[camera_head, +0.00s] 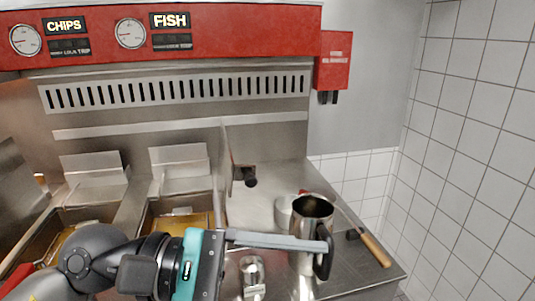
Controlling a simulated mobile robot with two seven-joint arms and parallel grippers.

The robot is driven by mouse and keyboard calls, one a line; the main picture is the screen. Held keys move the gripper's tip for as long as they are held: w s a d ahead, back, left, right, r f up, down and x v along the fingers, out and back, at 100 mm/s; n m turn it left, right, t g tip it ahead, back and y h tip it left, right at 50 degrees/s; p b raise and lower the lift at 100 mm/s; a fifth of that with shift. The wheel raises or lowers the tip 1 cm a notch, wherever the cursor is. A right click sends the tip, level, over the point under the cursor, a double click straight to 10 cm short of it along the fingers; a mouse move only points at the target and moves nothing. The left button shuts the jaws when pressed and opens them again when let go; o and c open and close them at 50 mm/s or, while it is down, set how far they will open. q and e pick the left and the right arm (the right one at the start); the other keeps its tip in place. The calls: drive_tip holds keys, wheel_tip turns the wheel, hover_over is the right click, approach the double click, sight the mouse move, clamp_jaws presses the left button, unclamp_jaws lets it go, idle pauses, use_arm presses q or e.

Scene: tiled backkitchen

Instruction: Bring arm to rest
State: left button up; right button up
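My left arm comes in from the lower left, and its gripper (318,243) points right. One long grey finger shows, its tip in front of a shiny metal jug (312,210) in this view. I cannot tell whether the finger touches the jug. The second finger is not clearly seen, so the opening between the fingers is hidden. The jug stands upright on the steel counter (360,278), with a dark handle toward the camera. My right gripper is not in view.
A small metal container (252,272) stands just below the finger. A wooden-handled tool (375,250) lies right of the jug. Two fryer basins (180,222) are at left, below a red control panel (230,30). A tiled wall (470,150) bounds the right side.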

use_arm(q)
drive_tip(key=w+a+r+n+t+h, duration=0.1)
drive_tip(key=w+a+r+n+t, duration=0.25)
drive_tip(key=n+t, duration=0.65)
drive_tip(key=w+a+r+n+t+h, duration=0.1)
drive_tip(key=w+a+r+n+t, duration=0.35)
drive_tip(key=n, duration=0.95)
drive_tip(key=w+a+f+n+t+y, duration=0.1)
drive_tip(key=w+a+f+n+y, duration=0.1)
drive_tip(key=a+f+n+y, duration=0.35)
drive_tip(key=w+a+f+n+t+y, duration=0.1)
drive_tip(key=w+a+f+n+y, duration=0.1)
drive_tip(key=f+n+y, duration=0.7)
drive_tip(key=w+a+f+n+t+y, duration=0.1)
drive_tip(key=w+a+f+n+y, duration=0.2)
drive_tip(key=n, duration=0.8)
drive_tip(key=s+a+f+n+g+y, duration=0.25)
drive_tip(key=s+f+n+g, duration=0.55)
drive_tip(key=f, duration=0.6)
drive_tip(key=s+d+f+n+g+h, duration=0.15)
drive_tip(key=s+f+g, duration=0.55)
drive_tip(key=s, duration=0.7)
wheel_tip(320, 180, down, 24)
drive_tip(key=s, duration=0.2)
drive_tip(key=s+a+f+g, duration=0.1)
drive_tip(key=s+a+f, duration=0.1)
drive_tip(key=s+f, duration=1.1)
drive_tip(key=shift+s+a+f, duration=0.25)
drive_tip(key=shift+s, duration=0.9)
